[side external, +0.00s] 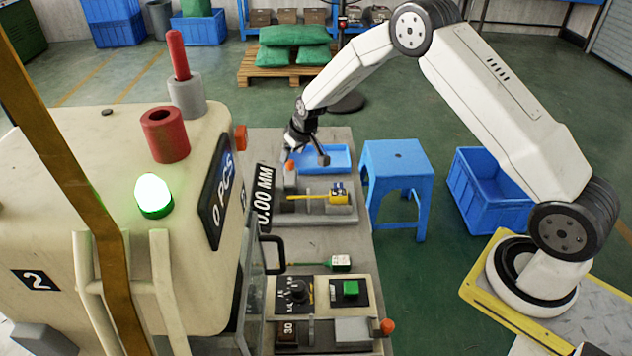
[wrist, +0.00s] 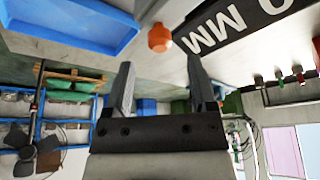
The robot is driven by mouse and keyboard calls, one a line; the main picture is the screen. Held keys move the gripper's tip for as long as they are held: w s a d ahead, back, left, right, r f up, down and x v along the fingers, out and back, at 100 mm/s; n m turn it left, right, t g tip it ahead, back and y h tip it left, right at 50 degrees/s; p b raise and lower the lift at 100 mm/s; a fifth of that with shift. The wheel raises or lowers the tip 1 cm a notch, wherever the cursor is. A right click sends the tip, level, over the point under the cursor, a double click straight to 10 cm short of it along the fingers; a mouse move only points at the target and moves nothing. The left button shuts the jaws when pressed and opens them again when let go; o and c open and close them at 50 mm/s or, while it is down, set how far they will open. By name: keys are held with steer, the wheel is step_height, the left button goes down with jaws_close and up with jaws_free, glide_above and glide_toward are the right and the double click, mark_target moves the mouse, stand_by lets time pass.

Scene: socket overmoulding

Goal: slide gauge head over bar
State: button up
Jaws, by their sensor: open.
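My gripper (side external: 316,154) is above the back of the bench in the side view, near the blue tray. In the wrist view its two fingers (wrist: 158,64) are apart with nothing between them. A yellow tool with a thin rod and a dark, labelled end (side external: 338,194) lies across a grey fixture (side external: 345,215), below and in front of my gripper. I cannot tell whether this is the bar or the gauge head. An orange knob (side external: 290,165) stands left of my gripper; an orange knob also shows beyond the fingertips in the wrist view (wrist: 159,38).
A "0.00 MM" display (side external: 265,195) stands close left of the fixture. The blue tray (side external: 340,169) is at the bench's back. A green tool (side external: 340,263) and control panel (side external: 318,293) are nearer. The cream machine (side external: 90,150) blocks the left; a blue stool (side external: 397,160) stands right.

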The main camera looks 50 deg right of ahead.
mark_target(290, 161)
steer(key=shift+x, duration=2.35)
jaws_close()
